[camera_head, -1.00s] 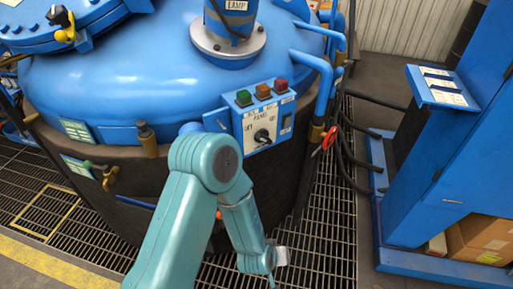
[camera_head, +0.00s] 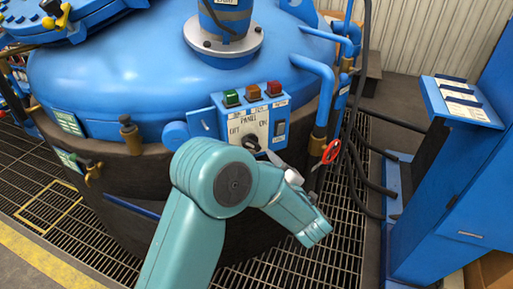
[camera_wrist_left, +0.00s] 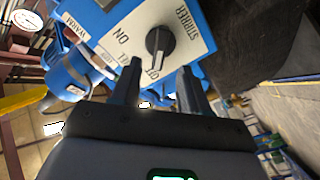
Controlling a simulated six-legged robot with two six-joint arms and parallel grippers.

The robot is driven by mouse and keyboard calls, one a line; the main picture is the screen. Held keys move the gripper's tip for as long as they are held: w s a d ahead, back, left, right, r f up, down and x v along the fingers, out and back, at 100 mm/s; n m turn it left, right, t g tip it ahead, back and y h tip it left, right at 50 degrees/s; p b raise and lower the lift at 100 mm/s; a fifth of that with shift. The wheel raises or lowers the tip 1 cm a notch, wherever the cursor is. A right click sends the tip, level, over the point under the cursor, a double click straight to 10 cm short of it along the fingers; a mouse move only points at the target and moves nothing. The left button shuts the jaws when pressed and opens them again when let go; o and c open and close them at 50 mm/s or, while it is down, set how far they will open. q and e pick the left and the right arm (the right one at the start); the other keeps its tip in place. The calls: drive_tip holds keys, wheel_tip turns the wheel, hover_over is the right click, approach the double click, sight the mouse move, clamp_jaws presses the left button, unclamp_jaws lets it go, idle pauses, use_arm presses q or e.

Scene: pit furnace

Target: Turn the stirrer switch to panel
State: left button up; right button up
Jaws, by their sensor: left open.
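The stirrer switch is a black knob (camera_head: 250,141) on a white plate on the blue control box, low on the blue furnace lid. In the left wrist view the knob (camera_wrist_left: 158,42) shows close up, with the labels STIRRER, ON and OFF around it. Its grip bar lies toward the OFF label. A partly hidden label sits between ON and OFF. My left gripper (camera_wrist_left: 160,76) is open, its two dark fingers short of the knob and either side of its line. In the head view the left gripper (camera_head: 272,157) is partly hidden by my arm. My right gripper is not in view.
Blue pipes and a red-handled valve (camera_head: 331,151) stand to the right. A blue console (camera_head: 460,101) stands further right. Floor grating (camera_head: 345,235) lies below.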

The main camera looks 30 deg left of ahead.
sight(253, 147)
use_arm(q)
drive_tip(key=x, duration=0.7)
drive_tip(key=shift+a, duration=0.1)
clamp_jaws()
